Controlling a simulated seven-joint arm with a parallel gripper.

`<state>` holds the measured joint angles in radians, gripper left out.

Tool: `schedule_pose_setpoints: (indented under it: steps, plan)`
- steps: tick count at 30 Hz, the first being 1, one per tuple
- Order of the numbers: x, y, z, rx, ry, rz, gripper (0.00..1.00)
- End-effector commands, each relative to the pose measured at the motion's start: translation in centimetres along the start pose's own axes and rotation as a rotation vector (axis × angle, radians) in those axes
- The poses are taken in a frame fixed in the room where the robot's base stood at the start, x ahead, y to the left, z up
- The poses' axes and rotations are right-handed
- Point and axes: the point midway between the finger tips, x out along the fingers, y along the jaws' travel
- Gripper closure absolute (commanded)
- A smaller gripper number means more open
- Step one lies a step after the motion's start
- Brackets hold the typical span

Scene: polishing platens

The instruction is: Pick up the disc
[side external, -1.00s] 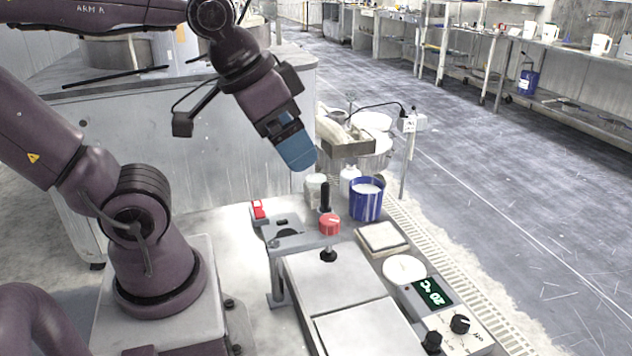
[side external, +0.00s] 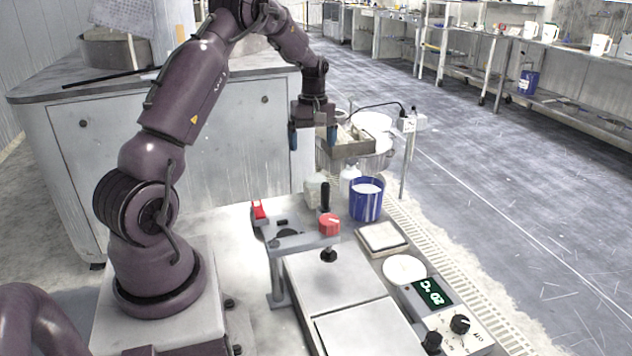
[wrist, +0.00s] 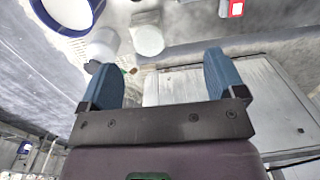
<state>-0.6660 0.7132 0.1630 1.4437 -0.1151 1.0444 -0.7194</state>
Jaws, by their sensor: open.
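A white round disc (side external: 404,269) lies flat on the bench beside the display panel, at the right of the side view. It cannot be made out in the wrist view. My gripper (side external: 312,138) hangs high over the far end of the bench, pointing down, well apart from the disc and to its upper left in the picture. Its two blue fingers are spread wide with nothing between them. The wrist view also shows my gripper (wrist: 158,62) open and empty.
A blue bucket (side external: 366,204), a white bottle (side external: 349,180) and a pale jar (side external: 316,190) stand below my gripper. A red knob (side external: 329,222) and black handle (side external: 325,196) rise near the steel plates (side external: 335,276). A square pad (side external: 382,237) lies beyond the disc.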

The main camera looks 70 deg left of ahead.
Motion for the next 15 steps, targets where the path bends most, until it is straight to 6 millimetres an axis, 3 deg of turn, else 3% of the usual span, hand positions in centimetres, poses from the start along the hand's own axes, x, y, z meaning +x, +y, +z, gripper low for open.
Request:
schedule_pose_setpoints:
  steps: [1,3,6,11,15]
  plan:
    - [1.1,0.3,-1.6,-0.087,-0.001,-0.005,0.11]
    - [1.4,1.0,-3.1,-0.202,0.009,0.004,0.11]
    - [-0.2,2.4,-4.0,-0.328,0.031,0.043,0.11]
    - [-0.5,2.5,-3.9,-0.451,0.02,0.046,0.11]
    - [1.0,2.5,-3.9,-0.475,0.018,0.043,0.11]
